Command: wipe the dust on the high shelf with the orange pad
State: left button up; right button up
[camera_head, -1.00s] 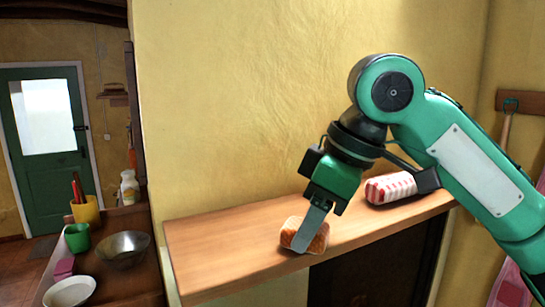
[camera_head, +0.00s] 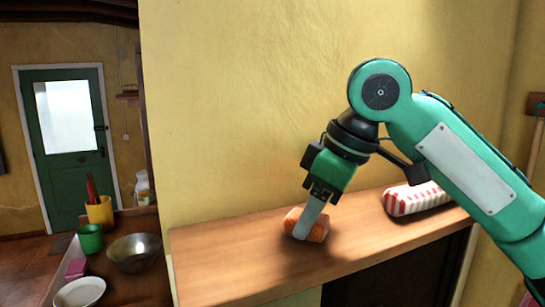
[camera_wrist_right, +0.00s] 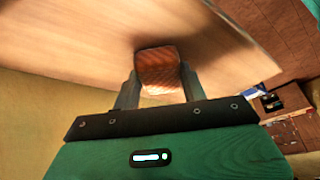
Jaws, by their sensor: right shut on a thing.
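My right gripper (camera_head: 307,224) points down and is shut on the pad. In the right wrist view the orange pad (camera_wrist_right: 157,68) sits between the two fingers of my right gripper (camera_wrist_right: 158,88). The shelf's bare wood (camera_wrist_right: 75,50) fills the area around it there. I cannot make out distinct dust on the shelf; a dark shadow lies beside the pad. My left gripper is in neither view.
A red-and-white striped packet (camera_head: 413,199) lies on the shelf to the right, behind my forearm. A yellow wall (camera_head: 250,100) rises behind the shelf. A lower counter at the left holds a metal bowl (camera_head: 134,252), a green cup (camera_head: 90,238) and a white bowl (camera_head: 80,292).

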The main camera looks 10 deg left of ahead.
aim_at(296, 208)
jog(key=shift+w+a+r, duration=0.8)
jog(key=shift+w+r, duration=0.05)
jog(key=shift+r, duration=0.3)
jog(key=r, duration=0.1)
jog(key=s+r, duration=0.1)
jog(key=shift+d+r, duration=0.35)
jog(key=shift+w+a+r, duration=0.1)
jog(key=shift+w+r, duration=0.1)
jog(key=shift+r, duration=0.45)
jog(key=shift+w+a+r, duration=0.1)
jog(key=shift+w+r, duration=0.05)
jog(key=shift+r, duration=0.45)
jog(key=shift+s+d+r, duration=0.1)
jog(key=shift+s+r, duration=0.05)
jog(key=shift+r, duration=0.15)
